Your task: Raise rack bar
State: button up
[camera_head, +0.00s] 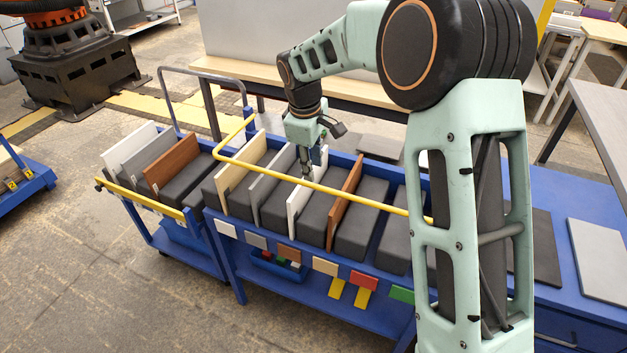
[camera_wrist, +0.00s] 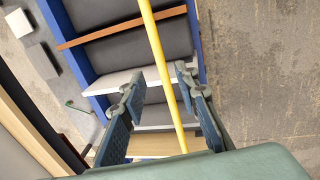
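The yellow rack bar (camera_head: 265,171) runs across the boards of the blue rack (camera_head: 262,254) in the head view. Its left end bends back toward a blue post; its right end passes behind my arm. My gripper (camera_head: 308,168) points down at the bar's middle stretch, over the boards. In the wrist view, my gripper (camera_wrist: 160,88) is open, with a finger on each side of the yellow bar (camera_wrist: 161,60). The bar runs lengthwise through the gap between the fingers. I cannot tell how far below the fingertips it lies. No finger is seen closed on it.
The rack holds upright boards: cream (camera_head: 240,172), grey (camera_head: 270,178), white (camera_head: 299,199) and brown (camera_head: 345,198), between dark blocks. A cart (camera_head: 148,198) with more boards stands left. A grey panel (camera_head: 600,262) lies on the blue surface at right. Floor is clear in front.

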aim_at(315, 184)
jog(key=f, duration=0.3)
jog(key=w+f, duration=0.1)
jog(key=f, duration=0.2)
jog(key=shift+w+d+f, duration=0.15)
jog(key=shift+f, duration=0.1)
grip_shut()
